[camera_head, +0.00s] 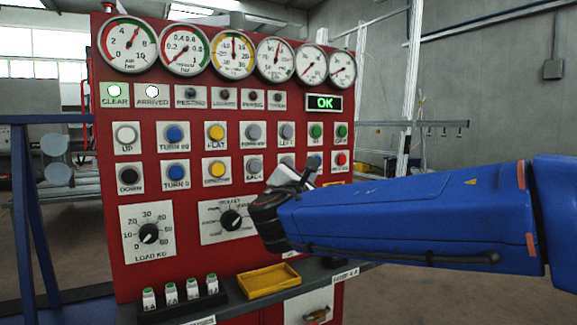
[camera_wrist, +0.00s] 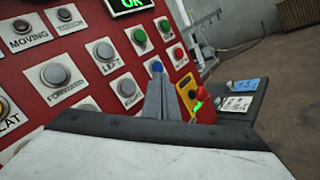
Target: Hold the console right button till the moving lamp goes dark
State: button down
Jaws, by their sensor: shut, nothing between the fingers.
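The red console (camera_head: 190,115) faces me with rows of buttons and lamps. The right button, grey, shows in the wrist view (camera_wrist: 127,88) below the LEFT button (camera_wrist: 107,53). My gripper (camera_wrist: 168,82) is shut and empty. Its fingertips point at the panel just right of the right button, overlapping the blue button's plate in the picture. I cannot tell whether they touch anything.
The CLEAR (camera_head: 114,90) and ARRIVED (camera_head: 152,90) lamps are lit, and a green OK display (camera_head: 324,102) glows. A yellow tray (camera_head: 268,281) lies on the shelf below. A red and yellow device (camera_wrist: 203,103) stands right of the fingers in the wrist view.

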jog(key=shift+a+r, duration=0.1)
jog(key=shift+a, duration=0.05)
jog(key=w+a, duration=0.5)
jog(key=w, duration=0.2)
jog(key=shift+w, duration=0.15)
dwell(0.5)
jog(key=shift+w, duration=0.1)
dwell(2.0)
jog(key=shift+w+a, duration=0.15)
jog(key=shift+w, duration=0.1)
jog(key=shift+w+a, duration=0.25)
jog(key=shift+w, duration=0.05)
dwell(3.9)
